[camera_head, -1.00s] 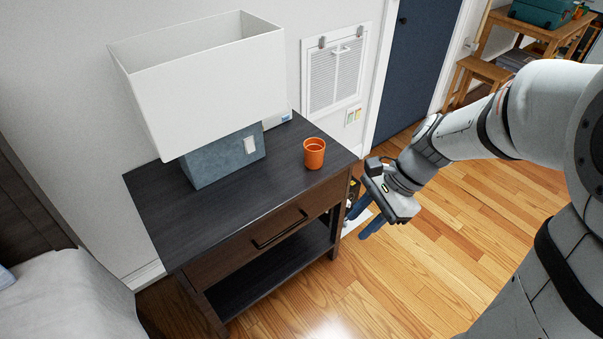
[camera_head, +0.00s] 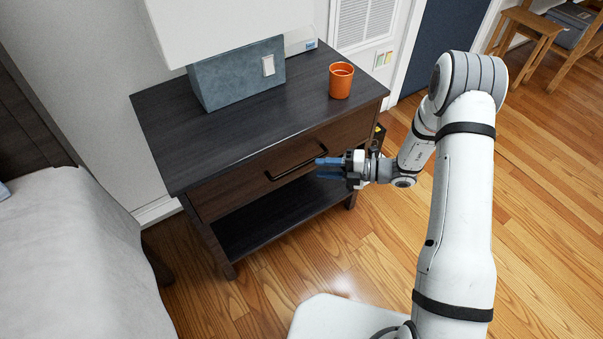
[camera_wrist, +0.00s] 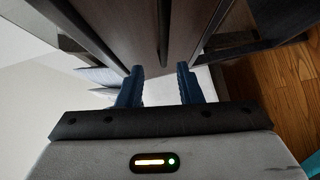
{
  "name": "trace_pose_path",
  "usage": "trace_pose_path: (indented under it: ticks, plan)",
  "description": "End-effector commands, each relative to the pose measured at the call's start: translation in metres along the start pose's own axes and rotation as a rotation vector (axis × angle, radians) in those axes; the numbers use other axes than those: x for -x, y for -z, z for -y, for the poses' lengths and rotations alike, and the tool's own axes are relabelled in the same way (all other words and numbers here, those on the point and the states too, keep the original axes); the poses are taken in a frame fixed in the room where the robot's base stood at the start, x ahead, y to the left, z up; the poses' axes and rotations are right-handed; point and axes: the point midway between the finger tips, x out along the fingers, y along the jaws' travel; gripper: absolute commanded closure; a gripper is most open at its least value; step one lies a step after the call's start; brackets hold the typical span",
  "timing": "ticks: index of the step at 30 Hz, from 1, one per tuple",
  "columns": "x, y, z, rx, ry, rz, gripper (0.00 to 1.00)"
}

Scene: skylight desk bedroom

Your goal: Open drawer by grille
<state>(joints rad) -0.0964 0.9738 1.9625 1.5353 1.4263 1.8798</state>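The dark wood nightstand (camera_head: 190,130) stands beside the white wall grille (camera_head: 366,22). Its single drawer (camera_head: 228,195) looks closed, with a dark bar handle (camera_head: 282,174) across its front. My gripper (camera_head: 320,168) is in front of the drawer, near the handle's right end in the head view. In the wrist view my gripper (camera_wrist: 160,72) shows two blue fingers spread apart with nothing between them. The drawer front (camera_wrist: 200,25) and its handle (camera_wrist: 163,38) lie ahead, the handle roughly in line with the gap. Whether the fingers touch anything cannot be told.
On the nightstand top are an orange cup (camera_head: 341,82) and a lamp with a blue-grey base (camera_head: 235,78). An open shelf (camera_head: 260,225) is below the drawer. The bed (camera_head: 75,270) is at left. Wood floor (camera_head: 540,200) is clear at right.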

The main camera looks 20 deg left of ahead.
Motion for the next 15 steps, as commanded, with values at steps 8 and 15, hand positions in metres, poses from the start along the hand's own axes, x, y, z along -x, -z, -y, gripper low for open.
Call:
trace_pose_path:
  ticks: [8, 15]
  plan:
    - [-0.027, -0.003, 0.009, -0.042, -0.013, 0.010, 0.68]
    - [-0.065, -0.004, 0.008, -0.041, -0.011, 0.011, 0.68]
